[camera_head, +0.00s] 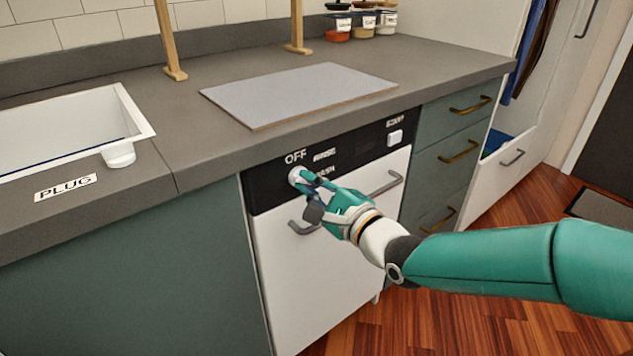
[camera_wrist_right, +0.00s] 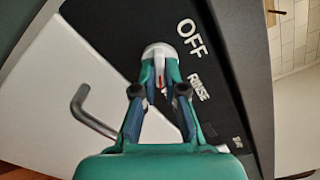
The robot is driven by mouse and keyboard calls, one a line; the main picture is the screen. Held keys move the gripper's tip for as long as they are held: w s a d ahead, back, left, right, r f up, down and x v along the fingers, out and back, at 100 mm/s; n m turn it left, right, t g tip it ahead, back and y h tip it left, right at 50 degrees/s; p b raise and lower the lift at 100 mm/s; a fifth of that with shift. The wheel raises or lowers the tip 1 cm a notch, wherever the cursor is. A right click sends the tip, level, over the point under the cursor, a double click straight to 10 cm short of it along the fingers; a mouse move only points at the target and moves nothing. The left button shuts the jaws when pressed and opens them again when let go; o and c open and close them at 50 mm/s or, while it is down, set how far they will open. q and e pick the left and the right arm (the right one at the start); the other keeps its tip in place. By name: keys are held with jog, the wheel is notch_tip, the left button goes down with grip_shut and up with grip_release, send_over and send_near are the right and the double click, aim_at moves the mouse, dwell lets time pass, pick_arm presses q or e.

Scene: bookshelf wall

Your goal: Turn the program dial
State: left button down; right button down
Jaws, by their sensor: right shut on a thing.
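The program dial (camera_head: 295,175) is a small white knob on the black control panel (camera_head: 270,191) of a white dishwasher, just below the word OFF. In the right wrist view the dial (camera_wrist_right: 158,52) shows a raised grip with a red mark, and the words OFF and RINSE are printed beside it. My right gripper (camera_head: 304,178) reaches the dial from the right. In the wrist view its two fingertips (camera_wrist_right: 160,86) are shut on the dial's grip from both sides. My left gripper is not in view.
A white start button (camera_head: 395,137) sits at the panel's right end. Grey bar handles (camera_head: 385,185) stick out from the white door below the panel. A grey board (camera_head: 300,92) lies on the counter above. A sink (camera_head: 60,125) is at left, and drawers (camera_head: 450,155) are at right.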

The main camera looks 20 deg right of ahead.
jog(key=c, duration=1.2)
grip_release()
jog(key=shift+d, duration=0.2)
jog(key=shift+c, duration=0.2)
jog(key=shift+w+a+f, duration=0.1)
jog(key=v, duration=1.2)
